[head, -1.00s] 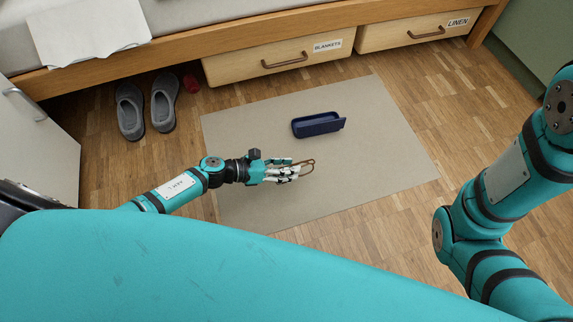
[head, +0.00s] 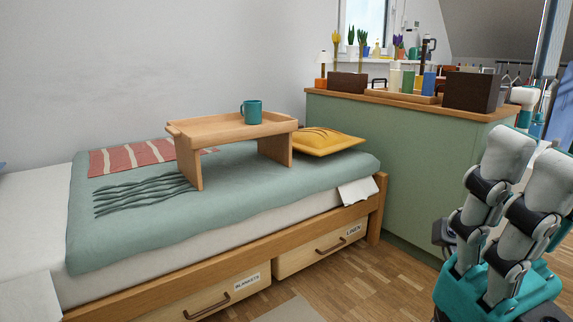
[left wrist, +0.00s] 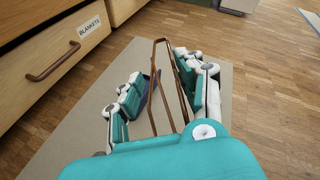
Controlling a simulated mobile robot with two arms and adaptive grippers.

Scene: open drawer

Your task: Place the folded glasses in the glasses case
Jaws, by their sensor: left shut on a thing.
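In the left wrist view my left gripper (left wrist: 163,95) is shut on the folded glasses (left wrist: 157,42). Their thin brown frame stands up between the white and teal fingers. Part of the dark blue glasses case (left wrist: 153,82) shows on the mat behind the fingers. The fingers hide most of the case, and I cannot tell whether the glasses are over it. The head view shows neither glasses, case nor left gripper. My right gripper (head: 518,155) is raised at the right edge of the head view. Its fingers point up and overlap, so its opening is unclear.
A beige mat (left wrist: 75,128) lies on the wooden floor by the BLANKETS drawer (left wrist: 50,65). In the head view, the bed (head: 320,215) carries a wooden tray table (head: 225,130) with a teal mug (head: 252,112). A green cabinet (head: 410,165) stands behind it.

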